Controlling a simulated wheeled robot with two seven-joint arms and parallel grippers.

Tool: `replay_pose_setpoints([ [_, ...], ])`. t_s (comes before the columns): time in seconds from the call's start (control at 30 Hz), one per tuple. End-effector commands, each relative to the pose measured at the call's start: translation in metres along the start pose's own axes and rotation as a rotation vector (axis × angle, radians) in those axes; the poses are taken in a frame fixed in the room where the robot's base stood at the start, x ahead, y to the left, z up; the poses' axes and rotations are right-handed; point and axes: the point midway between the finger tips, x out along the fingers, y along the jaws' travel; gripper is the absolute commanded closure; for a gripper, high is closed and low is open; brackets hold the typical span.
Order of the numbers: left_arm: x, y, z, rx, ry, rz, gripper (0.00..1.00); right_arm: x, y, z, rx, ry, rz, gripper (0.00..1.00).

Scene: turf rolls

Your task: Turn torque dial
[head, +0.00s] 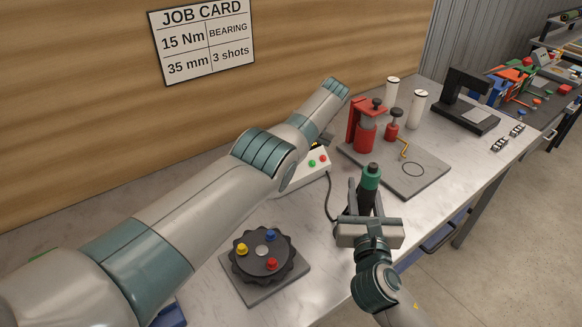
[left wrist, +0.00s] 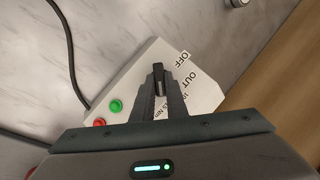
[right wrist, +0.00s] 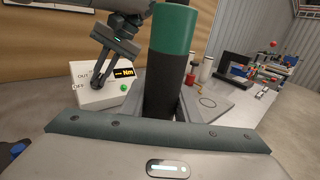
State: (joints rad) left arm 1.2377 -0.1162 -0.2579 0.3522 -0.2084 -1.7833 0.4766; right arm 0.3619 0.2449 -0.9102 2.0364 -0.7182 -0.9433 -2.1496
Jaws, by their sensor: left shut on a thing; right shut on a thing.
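A white control box (head: 312,168) stands on the bench behind my left arm, with a green and a red button. In the left wrist view its labels read OFF and OUT, and the left gripper (left wrist: 160,98) is shut on a small black dial knob (left wrist: 158,76). The right wrist view shows the left gripper (right wrist: 102,78) at the box and a yellow Nm display (right wrist: 124,73), its number too small to read. My right gripper (head: 367,208) is shut on an upright green-and-black tool (head: 370,178), which also fills the middle of the right wrist view (right wrist: 172,60).
A black round fixture (head: 262,265) with yellow, blue and red knobs sits at the front. A grey plate (head: 420,178) bears a red press (head: 362,128); white cylinders (head: 417,108) stand behind it. A job card (head: 203,40) on the wall reads 15 Nm, 35 mm, bearing, 3 shots.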

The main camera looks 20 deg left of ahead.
Motion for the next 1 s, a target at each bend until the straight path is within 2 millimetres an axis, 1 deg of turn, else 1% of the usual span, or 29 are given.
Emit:
replay_pose_setpoints([
  [0.03, 0.0015, 0.0017, -0.0014, 0.014, 0.006, -0.010, 1.00, 0.0002, 0.0001, -0.0071, 0.000, -0.003, 0.000, 0.98],
  [0.2, -0.0007, 0.0010, -0.0015, 0.047, 0.006, -0.031, 1.00, 0.0002, 0.0001, -0.0136, 0.000, -0.003, 0.000, 0.98],
  [0.67, -0.0021, 0.0007, -0.0014, 0.057, 0.006, -0.036, 1.00, 0.0002, 0.0001, -0.0142, 0.000, -0.003, 0.000, 0.98],
  [0.7, -0.0021, 0.0007, -0.0014, 0.057, 0.006, -0.036, 0.78, 0.0002, 0.0001, -0.0142, 0.000, -0.003, 0.000, 0.98],
  [0.73, -0.0020, 0.0008, -0.0014, 0.057, 0.006, -0.036, 0.71, 0.0002, 0.0001, -0.0142, 0.000, -0.003, 0.000, 0.98],
  [0.77, -0.0019, 0.0007, -0.0013, 0.057, 0.005, -0.036, 0.69, 0.0001, 0.0001, -0.0143, 0.000, -0.003, 0.000, 0.98],
  [1.0, -0.0010, 0.0009, -0.0005, 0.058, 0.003, -0.036, 0.69, 0.0001, 0.0001, -0.0143, 0.000, -0.003, 0.000, 0.98],
])
